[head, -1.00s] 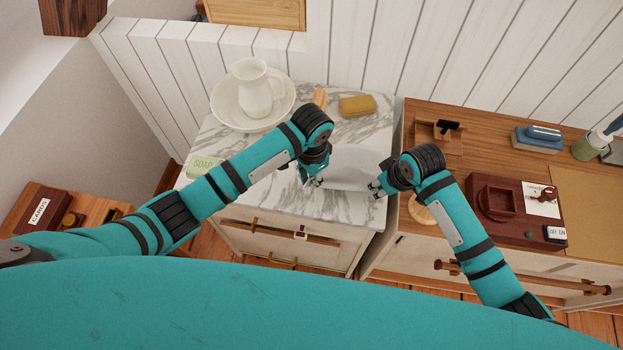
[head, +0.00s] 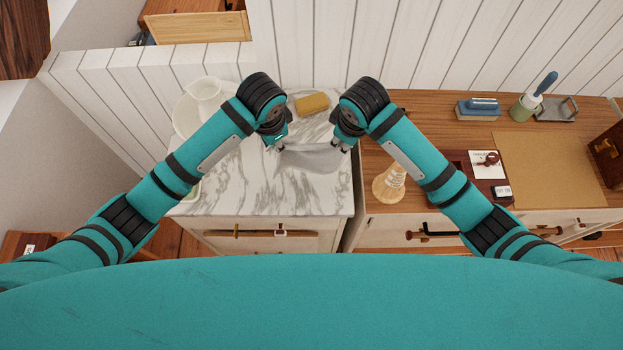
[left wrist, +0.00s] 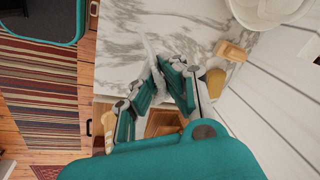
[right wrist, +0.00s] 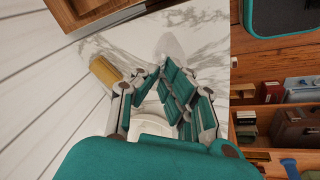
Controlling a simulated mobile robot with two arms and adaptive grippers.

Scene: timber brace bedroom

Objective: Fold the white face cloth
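The white face cloth (head: 312,158) looks greyish in the head view and spans between my two grippers over the marble top (head: 240,175). It sags a little between them; whether its lower edge touches the marble is unclear. My left gripper (head: 279,146) is at its left end, and my right gripper (head: 342,146) is at its right end. In the left wrist view the cloth (left wrist: 150,52) shows as a thin pale strip at the fingertips. In the right wrist view the fingers (right wrist: 165,62) come together at the cloth. Both grippers appear shut on it.
A yellow sponge (head: 312,103) lies behind the cloth. A white pitcher (head: 205,92) and basin stand at back left, partly behind my left arm. On the right, a wooden desk (head: 420,108) holds a round wooden item (head: 388,184) and a brush block (head: 478,107).

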